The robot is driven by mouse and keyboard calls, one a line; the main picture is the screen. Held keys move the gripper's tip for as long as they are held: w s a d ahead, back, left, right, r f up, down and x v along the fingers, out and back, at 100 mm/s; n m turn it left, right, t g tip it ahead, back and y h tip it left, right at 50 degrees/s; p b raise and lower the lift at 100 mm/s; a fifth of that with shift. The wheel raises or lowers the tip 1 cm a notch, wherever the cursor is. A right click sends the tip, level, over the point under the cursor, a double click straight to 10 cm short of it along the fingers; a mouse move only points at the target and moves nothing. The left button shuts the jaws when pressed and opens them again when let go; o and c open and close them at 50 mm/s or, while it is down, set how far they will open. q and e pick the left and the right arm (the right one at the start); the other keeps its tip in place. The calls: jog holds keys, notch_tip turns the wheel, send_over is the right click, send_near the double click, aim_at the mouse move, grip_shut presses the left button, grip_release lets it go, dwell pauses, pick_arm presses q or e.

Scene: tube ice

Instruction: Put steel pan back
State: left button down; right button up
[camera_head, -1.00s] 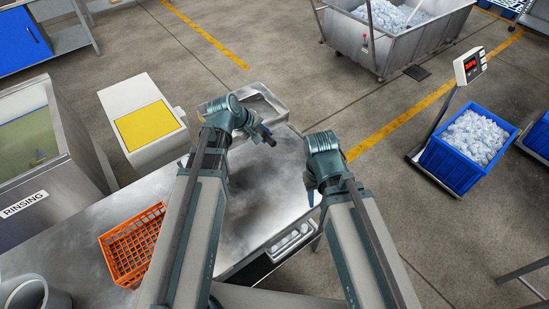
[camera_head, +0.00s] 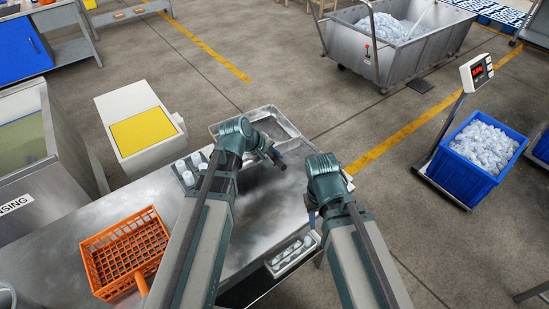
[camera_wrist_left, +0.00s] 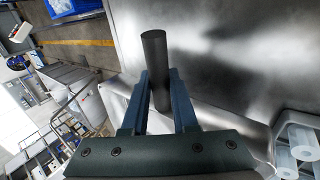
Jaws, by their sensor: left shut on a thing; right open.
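A shallow rectangular steel pan (camera_head: 281,126) lies at the far end of the steel table (camera_head: 262,208), partly hidden by my left arm. My left gripper (camera_head: 274,158) is over the table just in front of the pan. In the left wrist view, its blue fingers (camera_wrist_left: 160,92) are shut on a dark cylindrical piece (camera_wrist_left: 154,55), which looks like a handle. I cannot tell whether this piece belongs to the pan. My right gripper (camera_head: 312,217) is open over the table's right side, its fingers mostly hidden behind the wrist.
An orange basket (camera_head: 125,250) stands on the table's left. White cylinders (camera_head: 188,175) stand beside my left arm; a small tray (camera_head: 292,255) is at the table's right edge. A yellow-topped bin (camera_head: 143,132) and a blue ice crate (camera_head: 470,160) flank the table.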

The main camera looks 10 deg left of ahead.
pick_arm(q)
jog(key=shift+f+b, duration=2.95)
jog(key=shift+f, duration=0.45)
jog(key=shift+f+b, duration=0.4)
jog(key=shift+b, duration=0.05)
jog(key=c, duration=0.6)
grip_release()
jog(key=p+v, duration=1.1)
jog(key=v, duration=0.2)
jog(key=shift+s+r+p, duration=0.2)
jog(key=shift+r+p, duration=0.1)
jog(key=shift+r, duration=0.05)
jog(key=shift+a, duration=0.1)
